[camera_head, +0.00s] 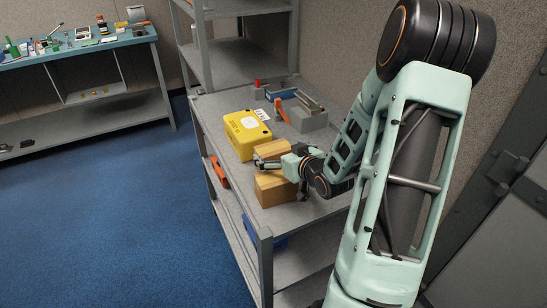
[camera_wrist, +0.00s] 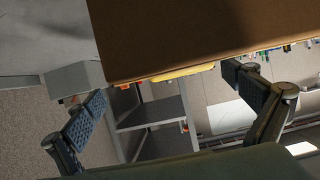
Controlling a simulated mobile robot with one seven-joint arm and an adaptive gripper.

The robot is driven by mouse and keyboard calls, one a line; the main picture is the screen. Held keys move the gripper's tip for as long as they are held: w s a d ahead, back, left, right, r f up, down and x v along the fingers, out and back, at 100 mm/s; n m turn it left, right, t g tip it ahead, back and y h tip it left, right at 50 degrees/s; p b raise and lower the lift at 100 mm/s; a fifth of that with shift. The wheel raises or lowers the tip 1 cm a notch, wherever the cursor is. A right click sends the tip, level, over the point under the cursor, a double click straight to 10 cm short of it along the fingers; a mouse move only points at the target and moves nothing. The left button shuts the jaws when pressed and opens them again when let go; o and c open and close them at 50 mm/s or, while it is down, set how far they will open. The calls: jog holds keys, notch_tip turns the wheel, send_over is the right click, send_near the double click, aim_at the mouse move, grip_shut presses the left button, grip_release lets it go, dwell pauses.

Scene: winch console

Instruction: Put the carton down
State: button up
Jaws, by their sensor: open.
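The tan carton (camera_head: 276,190) rests on the grey bench top near its front edge, with my gripper (camera_head: 258,161) across it. Tan surface shows on both sides of the gripper; I cannot tell whether it is one box or two. In the wrist view a large brown carton face (camera_wrist: 190,35) fills the top. My gripper's two fingers (camera_wrist: 166,83) are spread wide with nothing held between them. The right fingertip is by the carton's edge; whether it touches is unclear. The left finger is apart from it.
A yellow case (camera_head: 247,135) lies just behind the carton. Grey blocks, a blue item and an orange-handled tool (camera_head: 282,112) are further back. A shelf rack (camera_head: 235,50) stands behind. A cluttered blue-topped workbench (camera_head: 85,47) is at far left. Bare bench top lies in front of the carton.

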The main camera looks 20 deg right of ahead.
jog(key=shift+x, duration=0.85)
jog(key=c, duration=1.5)
jog(key=shift+a+r, duration=0.1)
jog(key=shift+r, duration=0.05)
